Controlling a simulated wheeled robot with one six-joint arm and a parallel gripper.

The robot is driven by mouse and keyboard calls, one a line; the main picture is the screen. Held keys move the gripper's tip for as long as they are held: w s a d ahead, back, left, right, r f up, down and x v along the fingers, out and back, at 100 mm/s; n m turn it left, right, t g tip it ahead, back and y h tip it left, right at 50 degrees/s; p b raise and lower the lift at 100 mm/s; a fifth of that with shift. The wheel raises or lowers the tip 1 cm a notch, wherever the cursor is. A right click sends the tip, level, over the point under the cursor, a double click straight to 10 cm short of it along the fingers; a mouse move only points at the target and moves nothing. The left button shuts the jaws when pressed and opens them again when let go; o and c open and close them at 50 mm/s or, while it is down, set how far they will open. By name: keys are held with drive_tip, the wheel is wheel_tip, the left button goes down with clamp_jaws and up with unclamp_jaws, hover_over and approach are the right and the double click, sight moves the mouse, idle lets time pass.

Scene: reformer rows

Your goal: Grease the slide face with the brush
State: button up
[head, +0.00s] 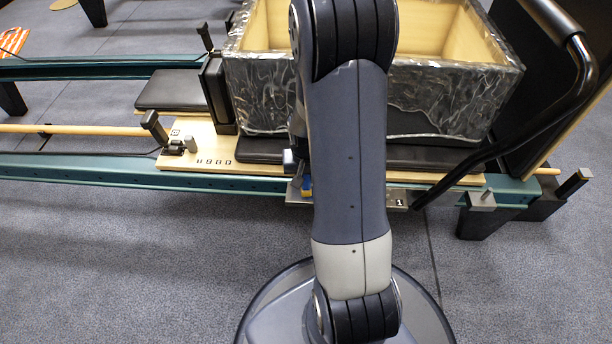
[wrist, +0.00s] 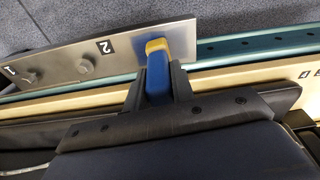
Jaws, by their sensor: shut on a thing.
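My gripper (wrist: 156,92) is shut on a blue brush (wrist: 158,74) with a yellow end, seen in the wrist view. The yellow end overlaps the right end of a steel plate (wrist: 125,58), next to the label 2; I cannot tell whether they touch. The plate, probably the slide face, carries two round knobs and labels 1 and 2. In the head view my arm hides most of the gripper.
An open wooden box (head: 270,95) wrapped in clear film stands on the reformer's black pad. The teal rail (head: 90,172) runs across the front. A black bar (head: 525,120) slants at the right. The grey floor at the near left is clear.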

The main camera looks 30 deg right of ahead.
wheel_tip(320, 180, up, 3)
drive_tip(key=shift+w+a+p, duration=0.1)
drive_tip(key=shift+a+p, duration=0.05)
drive_tip(key=shift+p, duration=0.45)
drive_tip(key=shift+r+p, duration=2.05)
drive_tip(key=shift+r, duration=0.45)
drive_tip(key=shift+r+p, duration=0.15)
drive_tip(key=shift+p, duration=0.85)
